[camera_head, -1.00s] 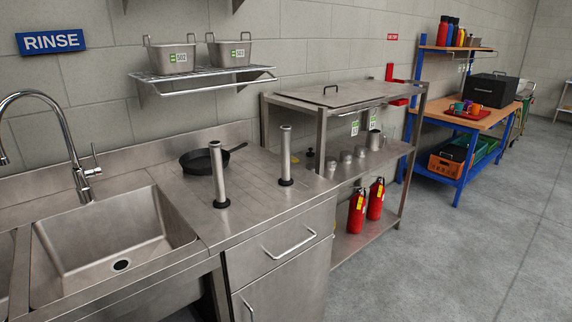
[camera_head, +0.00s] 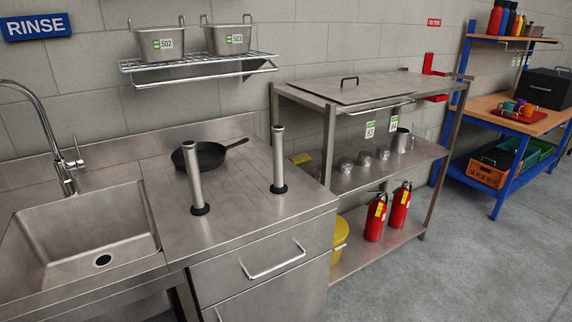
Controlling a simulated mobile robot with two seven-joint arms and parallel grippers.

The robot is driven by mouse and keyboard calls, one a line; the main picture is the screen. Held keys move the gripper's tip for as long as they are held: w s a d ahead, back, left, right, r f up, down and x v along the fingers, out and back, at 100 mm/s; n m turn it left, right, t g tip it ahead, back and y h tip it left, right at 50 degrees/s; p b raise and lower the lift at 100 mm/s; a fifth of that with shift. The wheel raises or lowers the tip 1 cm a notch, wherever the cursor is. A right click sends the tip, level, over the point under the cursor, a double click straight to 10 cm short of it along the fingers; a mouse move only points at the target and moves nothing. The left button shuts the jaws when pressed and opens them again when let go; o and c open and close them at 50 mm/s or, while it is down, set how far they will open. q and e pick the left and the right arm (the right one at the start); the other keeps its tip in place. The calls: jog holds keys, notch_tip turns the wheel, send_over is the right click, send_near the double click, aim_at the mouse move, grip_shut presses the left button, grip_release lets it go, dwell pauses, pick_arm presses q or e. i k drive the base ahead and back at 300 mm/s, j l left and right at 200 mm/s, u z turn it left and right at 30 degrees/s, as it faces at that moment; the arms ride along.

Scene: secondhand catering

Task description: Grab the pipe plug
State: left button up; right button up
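Two upright steel pipes with black ring bases, which look like pipe plugs, stand on the steel counter (camera_head: 240,222). The left pipe plug (camera_head: 194,176) is nearer the sink, in front of a black frying pan (camera_head: 213,156). The right pipe plug (camera_head: 278,160) stands close to the counter's right end. They stand apart from each other. I cannot tell which one the task names. Neither of my grippers shows in this view.
A sink (camera_head: 85,235) with a tall tap (camera_head: 50,135) lies left of the pipes. A wall rack (camera_head: 200,65) holds two metal bins. A steel shelf unit (camera_head: 440,150) with cups and two red extinguishers stands right. Grey floor (camera_head: 470,260) is clear at front right.

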aim_at(278, 187)
jog(key=i+l+u, duration=0.1)
jog(key=l, duration=0.25)
jog(key=i+l, duration=0.25)
jog(key=i+l+u, duration=0.15)
jog(key=l, duration=0.3)
